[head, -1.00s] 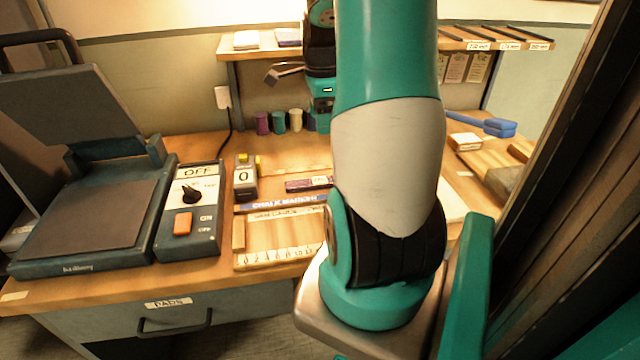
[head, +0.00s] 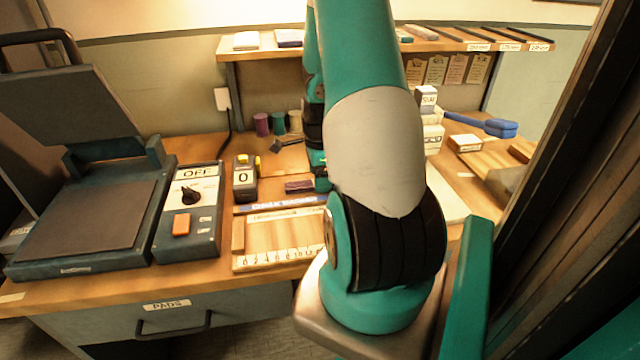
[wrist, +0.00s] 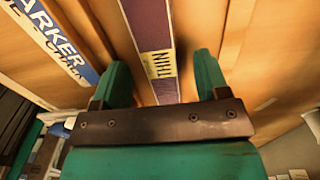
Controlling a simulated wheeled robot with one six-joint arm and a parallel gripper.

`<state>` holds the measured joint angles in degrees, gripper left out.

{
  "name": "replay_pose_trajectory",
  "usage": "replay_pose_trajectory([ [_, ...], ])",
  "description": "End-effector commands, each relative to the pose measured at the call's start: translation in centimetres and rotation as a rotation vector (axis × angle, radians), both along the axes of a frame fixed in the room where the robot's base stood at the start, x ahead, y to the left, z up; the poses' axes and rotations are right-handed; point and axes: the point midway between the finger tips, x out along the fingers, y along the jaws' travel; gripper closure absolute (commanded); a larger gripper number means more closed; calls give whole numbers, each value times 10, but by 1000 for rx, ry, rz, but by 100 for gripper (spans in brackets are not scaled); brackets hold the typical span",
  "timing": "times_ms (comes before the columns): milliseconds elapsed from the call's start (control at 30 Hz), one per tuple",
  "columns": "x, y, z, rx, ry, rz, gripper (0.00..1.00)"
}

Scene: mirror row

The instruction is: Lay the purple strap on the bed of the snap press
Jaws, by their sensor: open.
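The purple strap (head: 298,186) lies on the bench behind the blue-lettered strip. In the wrist view the strap (wrist: 150,22), with a yellow "THIN" label, runs between the two teal fingers of my gripper (wrist: 162,66). The fingers are open, with a gap on both sides of the strap. In the head view my gripper (head: 320,176) is low at the strap's right end, partly hidden by my arm. A press (head: 88,215) with a flat dark bed and raised lid stands at the left; its small front label is unreadable, so I cannot confirm it is the snap press.
A control box (head: 190,212) reading "OFF" and a counter (head: 245,178) showing 0 stand between press and strap. A ruled board (head: 277,236) lies in front. Several thread spools (head: 278,123) stand behind. A shelf (head: 262,50) hangs above.

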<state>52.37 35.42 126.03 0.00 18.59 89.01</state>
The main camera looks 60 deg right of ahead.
Motion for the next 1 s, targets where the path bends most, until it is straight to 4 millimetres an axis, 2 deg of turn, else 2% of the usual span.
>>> replay_pose_trajectory([
  [100, 0, 0, -10, 0, 0, 0, 32],
  [333, 0, 0, -11, -1, -1, 0, 32],
  [567, 0, 0, -11, -1, -1, 0, 85],
  [633, 0, 0, -10, -1, -1, 0, 86],
  [667, 0, 0, -10, -1, -1, 0, 90],
  [867, 0, 0, -9, -2, -1, 0, 90],
  [1000, 0, 0, -1, -2, -2, 0, 90],
])
